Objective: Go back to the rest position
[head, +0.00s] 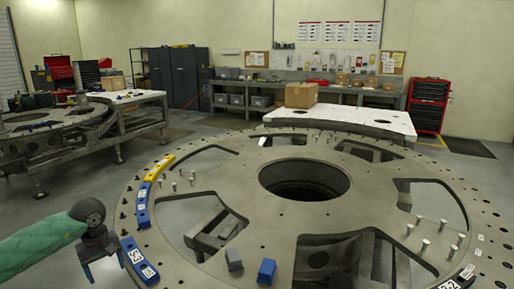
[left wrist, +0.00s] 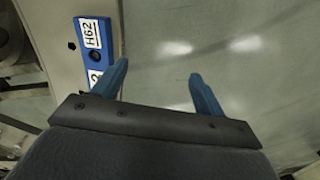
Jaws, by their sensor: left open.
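My left gripper (head: 104,266) is at the lower left of the head view, just off the left edge of the turret plate (head: 255,215). Its blue fingers (left wrist: 158,88) are apart and empty in the left wrist view, with grey floor between and beyond them. A blue labelled block (head: 138,262) lies on the plate's rim close to the right of the gripper. My right gripper is in neither view.
More blue blocks (head: 144,205) and a yellow block (head: 160,167) line the plate's left rim. Grey and blue pieces (head: 266,271) sit at the front of the plate. Upright bolts (head: 425,243) stand at the right. A cardboard box (head: 301,95) stands behind the plate. Open floor lies left.

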